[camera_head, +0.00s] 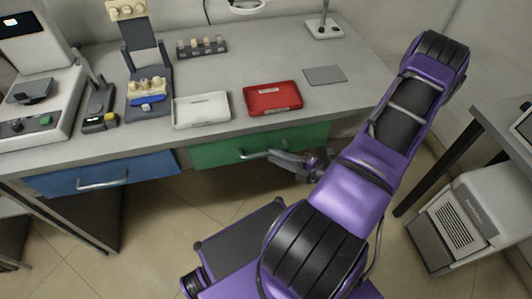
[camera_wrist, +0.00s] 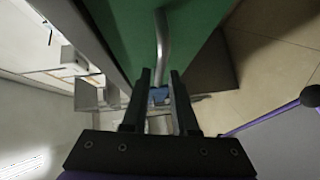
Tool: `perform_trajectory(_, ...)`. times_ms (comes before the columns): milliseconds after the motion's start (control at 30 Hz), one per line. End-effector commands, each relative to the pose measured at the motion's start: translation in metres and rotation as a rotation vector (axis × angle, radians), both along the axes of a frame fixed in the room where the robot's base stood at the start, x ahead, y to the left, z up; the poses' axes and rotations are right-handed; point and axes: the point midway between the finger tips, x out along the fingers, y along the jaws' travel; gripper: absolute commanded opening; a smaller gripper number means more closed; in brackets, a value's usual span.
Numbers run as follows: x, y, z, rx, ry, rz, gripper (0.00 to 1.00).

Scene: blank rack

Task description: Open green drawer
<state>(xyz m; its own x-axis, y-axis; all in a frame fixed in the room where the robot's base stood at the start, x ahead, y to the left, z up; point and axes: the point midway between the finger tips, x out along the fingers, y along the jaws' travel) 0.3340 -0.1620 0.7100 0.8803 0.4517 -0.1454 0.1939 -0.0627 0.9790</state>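The green drawer (camera_head: 220,151) is under the front edge of the desk and looks shut. Its silver bar handle (camera_head: 252,155) sits at the middle of the front. My gripper (camera_head: 274,156) is at the right end of this handle. In the wrist view, the green front (camera_wrist: 120,28) fills the top, and the handle (camera_wrist: 162,42) runs down toward my gripper (camera_wrist: 160,74). The two dark fingers are apart, with the handle's near end between their tips and gaps visible on both sides. I cannot tell whether either finger touches it.
A blue drawer (camera_head: 100,175) with its own handle is to the left. On the desk (camera_head: 240,70) are a white tray (camera_head: 201,110), a red tray (camera_head: 272,98) and lab devices. A white box-shaped unit (camera_head: 465,220) stands at the right. Floor in front of the green drawer is partly clear.

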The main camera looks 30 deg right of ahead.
Motion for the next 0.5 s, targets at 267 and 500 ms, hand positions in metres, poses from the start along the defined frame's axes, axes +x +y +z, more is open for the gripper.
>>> perform_trajectory(267, 0.029, 0.015, -0.005, 0.001, 0.000, 0.000, 0.27)
perform_trajectory(500, 0.033, 0.017, -0.005, 0.000, 0.001, 0.000, 0.27)
